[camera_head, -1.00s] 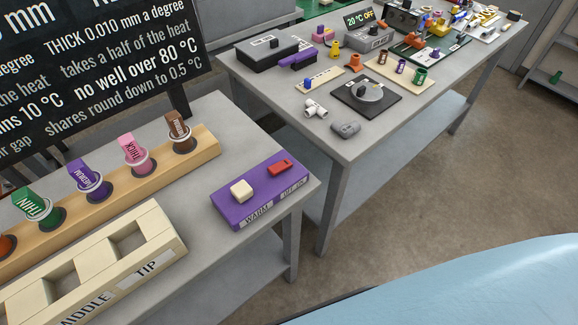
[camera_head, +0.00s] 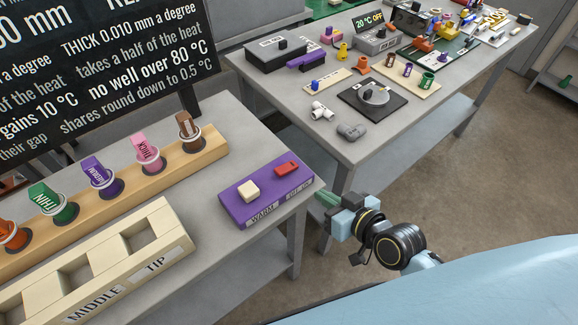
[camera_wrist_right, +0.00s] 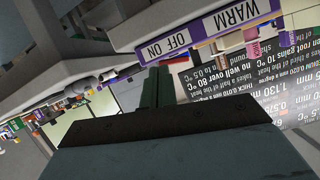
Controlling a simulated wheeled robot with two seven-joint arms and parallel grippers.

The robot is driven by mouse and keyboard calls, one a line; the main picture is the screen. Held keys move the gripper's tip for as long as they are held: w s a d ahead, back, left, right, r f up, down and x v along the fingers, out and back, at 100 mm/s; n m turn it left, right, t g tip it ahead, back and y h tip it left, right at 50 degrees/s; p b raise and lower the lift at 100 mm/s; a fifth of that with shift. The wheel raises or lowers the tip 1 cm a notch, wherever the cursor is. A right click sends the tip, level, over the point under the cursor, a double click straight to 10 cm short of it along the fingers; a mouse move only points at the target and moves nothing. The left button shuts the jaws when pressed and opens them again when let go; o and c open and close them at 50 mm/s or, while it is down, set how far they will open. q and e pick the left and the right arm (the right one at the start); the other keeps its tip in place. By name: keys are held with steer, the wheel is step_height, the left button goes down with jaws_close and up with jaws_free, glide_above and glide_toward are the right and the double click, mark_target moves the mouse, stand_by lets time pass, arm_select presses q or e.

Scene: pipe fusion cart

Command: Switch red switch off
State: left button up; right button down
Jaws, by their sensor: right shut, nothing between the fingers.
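The red switch (camera_head: 287,169) sits on top of a purple box (camera_head: 236,205) at the right corner of the near table, over the "OFF ON" label. A cream button (camera_head: 248,190) sits left of it over the "WARM" label. My right gripper (camera_head: 324,198) is shut and empty, just right of the box and apart from it, with green fingertips. My left gripper is out of view.
A wooden rack (camera_head: 120,195) with coloured labelled plugs and a cream tray (camera_head: 178,255) marked "MIDDLE" and "TIP" stand left of the box. A second grey table (camera_head: 345,145) with tools is behind. Floor lies open right of the near table.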

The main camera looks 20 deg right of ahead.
step_height(320, 180, up, 8)
steer(key=a+t+y, duration=0.1)
steer(key=shift+a+n, duration=0.15)
steer(key=shift+n, duration=0.15)
steer(key=shift+r, duration=0.1)
glide_above(286, 169)
steer(key=s, duration=0.2)
steer(key=f, duration=0.2)
steer(key=shift+w+d+f, duration=0.25)
steer(key=shift+f, duration=0.05)
steer(key=f, duration=0.2)
steer(key=shift+s+a+f+b, duration=0.15)
steer(key=shift+s+f+b, duration=0.15)
steer(key=shift+f+b, duration=0.05)
steer(key=shift+a+f, duration=0.1)
steer(key=shift+f, duration=0.45)
